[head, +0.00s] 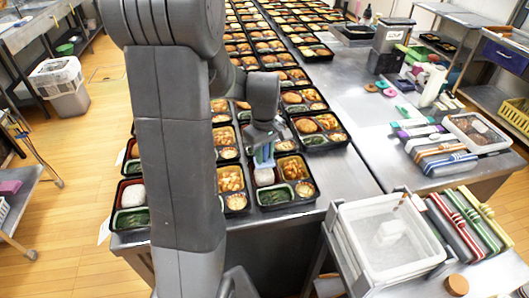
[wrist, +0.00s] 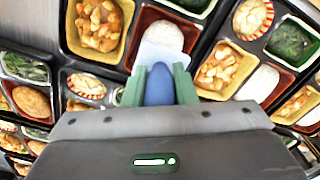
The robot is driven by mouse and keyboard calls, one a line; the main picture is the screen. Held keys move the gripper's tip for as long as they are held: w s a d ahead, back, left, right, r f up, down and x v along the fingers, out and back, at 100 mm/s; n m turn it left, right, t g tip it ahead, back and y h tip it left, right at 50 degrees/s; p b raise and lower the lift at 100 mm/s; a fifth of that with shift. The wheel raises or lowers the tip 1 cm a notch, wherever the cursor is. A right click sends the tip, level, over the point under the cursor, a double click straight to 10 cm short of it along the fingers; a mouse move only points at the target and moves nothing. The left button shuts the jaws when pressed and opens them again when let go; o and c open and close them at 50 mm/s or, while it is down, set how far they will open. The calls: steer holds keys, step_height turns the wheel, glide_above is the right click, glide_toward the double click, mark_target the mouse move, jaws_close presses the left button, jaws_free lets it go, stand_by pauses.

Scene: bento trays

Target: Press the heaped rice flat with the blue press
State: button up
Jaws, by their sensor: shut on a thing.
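My gripper (head: 264,148) is shut on the handle of the blue press (head: 264,161), above a bento tray (head: 289,206) at the table's near end. In the wrist view, the blue handle (wrist: 159,87) sits between the green fingers (wrist: 160,78). The press's pale plate (wrist: 158,57) overlaps the near end of the white rice (wrist: 162,36) in its red-brown compartment. In the head view, the rice (head: 264,177) shows just below the press. I cannot tell whether plate and rice touch.
Filled bento trays stand close around in rows. A neighbouring tray with white rice (head: 131,195) stands at the left, partly behind my arm. A white bin (head: 387,240) and striped boxes (head: 467,222) stand on a cart at the right. The steel table (head: 345,175) is bare right of the tray.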

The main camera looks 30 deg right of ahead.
steer(key=shift+f+b, duration=1.45)
steer(key=shift+f, duration=0.8)
stand_by(4.5)
steer(key=shift+r, duration=0.1)
steer(key=shift+r+p, duration=3.05)
steer(key=shift+r, duration=0.9)
